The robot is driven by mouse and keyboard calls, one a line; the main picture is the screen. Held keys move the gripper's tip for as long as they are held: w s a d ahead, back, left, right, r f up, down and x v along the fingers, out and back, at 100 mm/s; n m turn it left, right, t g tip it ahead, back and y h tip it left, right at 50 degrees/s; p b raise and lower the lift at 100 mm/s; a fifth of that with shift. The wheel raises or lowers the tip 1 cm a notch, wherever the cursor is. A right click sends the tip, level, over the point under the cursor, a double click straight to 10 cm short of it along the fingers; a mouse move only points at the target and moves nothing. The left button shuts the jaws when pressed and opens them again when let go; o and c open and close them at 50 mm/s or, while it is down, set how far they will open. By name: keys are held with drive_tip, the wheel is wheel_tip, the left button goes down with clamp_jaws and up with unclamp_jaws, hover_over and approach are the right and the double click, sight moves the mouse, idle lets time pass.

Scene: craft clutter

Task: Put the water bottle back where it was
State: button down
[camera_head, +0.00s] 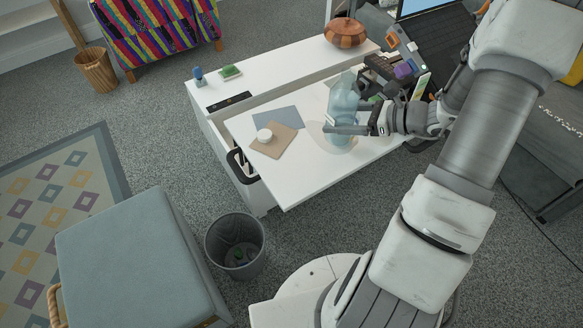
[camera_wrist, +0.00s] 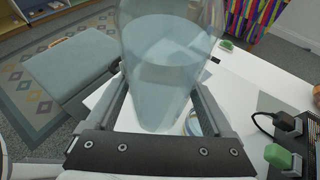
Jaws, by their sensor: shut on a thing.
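The water bottle (camera_head: 343,97) is a clear, pale blue vessel standing roughly upright over the white desk surface. My gripper (camera_head: 346,118) reaches in from the right and is shut around its lower body. In the wrist view the bottle (camera_wrist: 165,55) fills the space between my two fingers (camera_wrist: 160,95). I cannot tell whether the base touches the surface.
On the white desk (camera_head: 305,178) lie a brown board (camera_head: 268,145) with a white round item (camera_head: 264,135) and a blue-grey sheet (camera_head: 283,116). A lidded wooden bowl (camera_head: 345,33) stands behind. Dark clutter with a purple piece (camera_head: 403,71) crowds the right. A bin (camera_head: 236,240) stands in front.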

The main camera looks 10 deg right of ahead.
drive_tip(key=shift+w+a+f+b, duration=0.25)
drive_tip(key=shift+a+f+b, duration=0.65)
drive_tip(key=shift+a+f, duration=1)
drive_tip(key=shift+w+a+f+b, duration=0.25)
drive_tip(key=shift+a+f+b, duration=0.7)
drive_tip(key=shift+a+f, duration=0.9)
drive_tip(key=shift+w+a+f+b, duration=0.25)
drive_tip(key=shift+a+f+b, duration=0.65)
drive_tip(key=shift+a+f, duration=0.95)
drive_tip(key=shift+a, duration=0.15)
drive_tip(key=shift+f, duration=0.15)
unclamp_jaws()
